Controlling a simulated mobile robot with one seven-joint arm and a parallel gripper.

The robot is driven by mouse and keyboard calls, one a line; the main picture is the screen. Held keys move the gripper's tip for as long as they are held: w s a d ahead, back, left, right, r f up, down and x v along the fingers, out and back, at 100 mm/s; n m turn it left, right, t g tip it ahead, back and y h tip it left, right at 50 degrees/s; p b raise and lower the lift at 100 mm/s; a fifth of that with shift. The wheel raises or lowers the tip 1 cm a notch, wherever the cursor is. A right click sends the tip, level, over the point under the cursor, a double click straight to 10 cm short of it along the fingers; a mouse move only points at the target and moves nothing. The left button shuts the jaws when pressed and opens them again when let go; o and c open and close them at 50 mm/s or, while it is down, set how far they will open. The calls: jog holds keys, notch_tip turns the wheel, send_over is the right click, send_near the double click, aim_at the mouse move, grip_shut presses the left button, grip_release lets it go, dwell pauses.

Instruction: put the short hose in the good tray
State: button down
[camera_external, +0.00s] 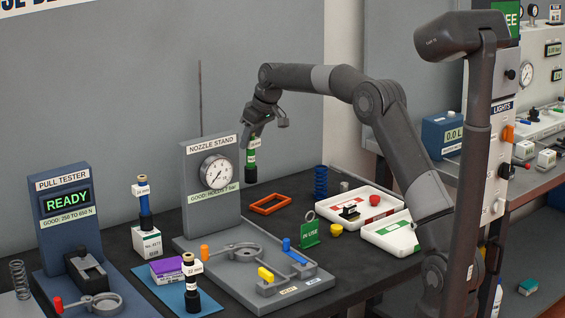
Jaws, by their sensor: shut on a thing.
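My gripper (257,128) hangs at the end of the arm beside the nozzle stand (208,145), shut on the upper end of a black hose piece (251,172) with a green band and a white label. The hose hangs upright in the air to the right of the stand's gauge. The label is too small to read. A white tray with a green mark, the good tray (372,236), lies at the right of the table, partly behind my arm. It looks empty where it shows.
A white tray with a red mark (330,213) holds a black part and a red cap. Two upright hose pieces (145,205) (191,285) and the pull tester (65,205) are left.

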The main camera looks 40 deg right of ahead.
jog(key=shift+s+d+r, duration=0.2)
jog(key=shift+d+r, duration=0.1)
jog(key=shift+d, duration=0.15)
jog(key=shift+s+d+r, duration=0.2)
jog(key=shift+d+r, duration=0.05)
jog(key=shift+d, duration=0.15)
jog(key=s+d+r+m+h, duration=0.1)
jog(key=s+d+r+m, duration=0.25)
jog(key=s+d, duration=1.5)
jog(key=s+d+f+m+h, duration=0.1)
jog(key=s+d+m, duration=0.15)
jog(key=s, duration=1.15)
jog(key=s+d+f+m+h, duration=0.15)
jog(key=s+d, duration=0.25)
jog(key=s, duration=0.9)
jog(key=w+a+f, duration=0.6)
jog(key=w+f, duration=0.3)
jog(key=f, duration=0.2)
jog(key=shift+a+f+n+y, duration=0.2)
jog(key=shift+a+n+y, duration=0.2)
jog(key=shift+n+y, duration=0.05)
jog(key=shift+f, duration=0.1)
